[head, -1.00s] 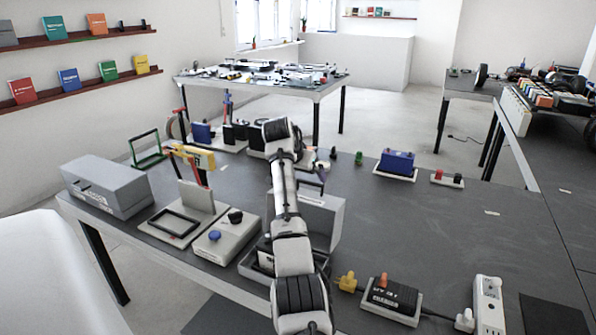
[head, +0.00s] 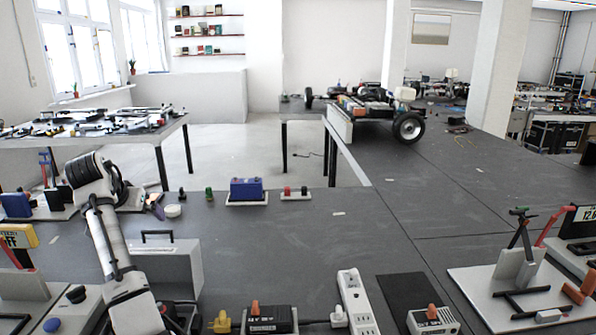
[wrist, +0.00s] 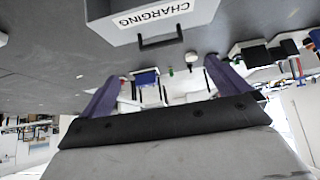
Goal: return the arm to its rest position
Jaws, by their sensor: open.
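My arm (head: 110,240) stands at the left of the head view, rising from the bottom edge and bending at a dark-banded joint. My gripper (wrist: 166,88) shows in the wrist view with its two purple fingers spread wide apart and nothing between them. The wrist picture is upside down. A grey box marked CHARGING (wrist: 190,12), with a black handle, lies beyond the fingers there, apart from them. In the head view my gripper is mostly hidden behind the arm.
The grey box (head: 180,270) stands close beside my arm on the dark table (head: 300,225). A black charger (head: 268,320), a white power strip (head: 355,300) and a blue battery (head: 247,188) are further right. The table's middle right is clear.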

